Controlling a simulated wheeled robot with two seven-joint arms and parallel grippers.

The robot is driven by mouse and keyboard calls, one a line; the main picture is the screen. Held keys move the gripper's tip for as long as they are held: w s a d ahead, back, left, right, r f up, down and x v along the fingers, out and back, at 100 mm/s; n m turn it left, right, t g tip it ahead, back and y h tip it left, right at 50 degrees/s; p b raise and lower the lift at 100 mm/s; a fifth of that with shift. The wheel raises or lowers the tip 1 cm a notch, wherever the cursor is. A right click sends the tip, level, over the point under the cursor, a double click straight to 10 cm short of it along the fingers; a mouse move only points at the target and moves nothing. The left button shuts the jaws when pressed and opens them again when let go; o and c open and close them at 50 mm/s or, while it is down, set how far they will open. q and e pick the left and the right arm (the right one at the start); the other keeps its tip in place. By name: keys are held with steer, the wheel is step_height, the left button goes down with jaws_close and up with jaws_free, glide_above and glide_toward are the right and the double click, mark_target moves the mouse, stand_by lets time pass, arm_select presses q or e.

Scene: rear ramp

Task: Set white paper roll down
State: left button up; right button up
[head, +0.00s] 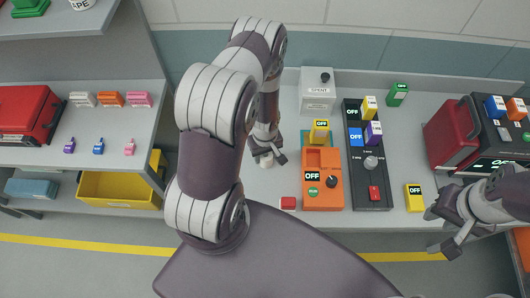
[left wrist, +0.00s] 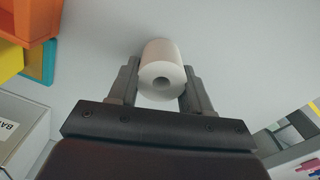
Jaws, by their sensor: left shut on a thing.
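The white paper roll (left wrist: 163,52) is between the two fingers of my left gripper (left wrist: 160,88) in the left wrist view, with its hollow end facing the camera. In the head view a small part of the roll (head: 265,161) shows below my left gripper (head: 267,153), over the grey table (head: 262,190) left of the orange device. My left gripper is shut on the roll. I cannot tell whether the roll touches the table. My right gripper (head: 440,231) is open and empty near the table's front edge at the right.
An orange device (head: 322,190) and a dark control panel (head: 366,180) stand right of the roll. A red button block (head: 288,203) lies in front, and a grey box (head: 317,92) behind. A yellow OFF block (head: 414,198) is near my right gripper. Bare table surrounds the roll.

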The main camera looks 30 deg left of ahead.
arm_select(q)
steer(key=o, duration=1)
steer(key=shift+o, duration=0.2)
